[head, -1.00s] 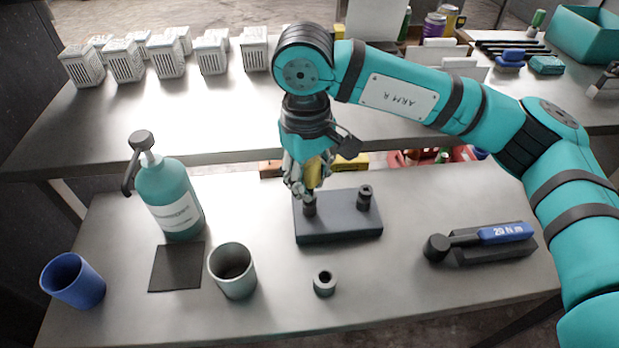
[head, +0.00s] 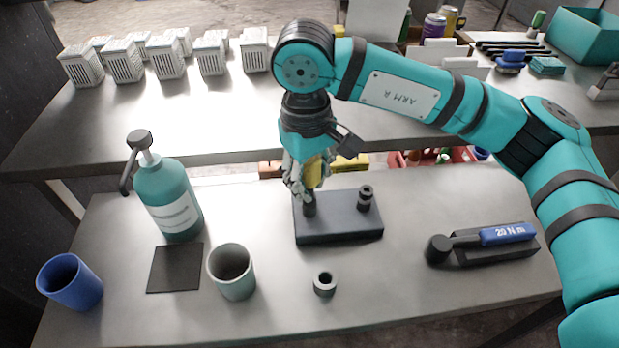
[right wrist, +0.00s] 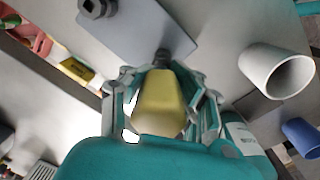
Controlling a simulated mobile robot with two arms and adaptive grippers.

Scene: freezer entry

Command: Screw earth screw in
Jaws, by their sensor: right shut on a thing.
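My right gripper (head: 307,184) is shut on a yellow tapered piece (head: 314,172), which looks like a tool handle. It holds this over the left dark post (head: 309,204) of a dark grey block (head: 340,228). In the right wrist view the yellow piece (right wrist: 160,100) sits between the fingers, and its dark end (right wrist: 162,58) is over the block (right wrist: 140,28). I cannot tell whether that end is in the post or just touching it. A second dark post (head: 365,197) stands free at the right of the block. No earth screw can be clearly made out. My left gripper is out of view.
A teal pump bottle (head: 167,195), grey-green cup (head: 231,271), blue cup (head: 70,281) and dark mat (head: 174,267) are at left. A dark ring (head: 325,283) lies in front of the block. A blue-handled torque tool (head: 508,234) lies right. A shelf edge (head: 200,160) runs behind.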

